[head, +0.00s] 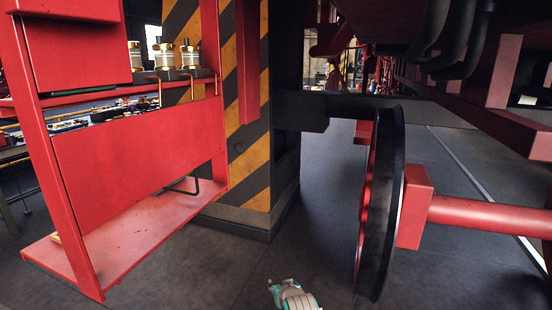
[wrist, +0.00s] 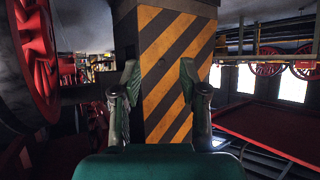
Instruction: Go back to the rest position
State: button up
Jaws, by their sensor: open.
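My gripper (wrist: 159,76) shows in the wrist view with its two green and dark fingers spread well apart. Nothing is between the fingers. The striped yellow and black pillar (wrist: 172,80) stands beyond them; I cannot tell the exact distance. In the head view only a small teal and pale piece of my arm shows at the bottom edge, over the floor. The fingers cannot be made out there.
In the head view the pillar (head: 247,150) stands on a dark base. A red frame (head: 140,165) with a low shelf is at left, several brass-and-white fittings (head: 163,53) above it. A large wheel (head: 382,200) with a red axle (head: 480,214) blocks the right. Floor (head: 315,240) between is clear.

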jog(key=s+d+f, duration=0.3)
jog(key=s+f, duration=0.2)
jog(key=s, duration=0.3)
jog(key=s+d+f+m+t, duration=0.1)
jog(key=s+d+f, duration=0.25)
jog(key=s, duration=0.35)
jog(key=s+d+f, duration=0.3)
jog(key=s+f, duration=0.3)
jog(key=s, duration=0.2)
jog(key=s+d+t+h, duration=0.1)
jog(key=s+d, duration=0.1)
jog(key=s, duration=0.7)
jog(key=s+d, duration=0.3)
jog(key=s, duration=0.6)
jog(key=s+d+r, duration=0.1)
jog(key=s+r, duration=0.7)
jog(key=s, duration=0.3)
jog(key=s+d+r+m+t+h, duration=0.1)
jog(key=s+r, duration=0.7)
jog(key=s, duration=0.3)
jog(key=shift+s+d+r+m+h, duration=0.25)
jog(key=shift+s+d+m+h, duration=0.05)
jog(key=shift+d, duration=0.05)
jog(key=shift+a, duration=0.1)
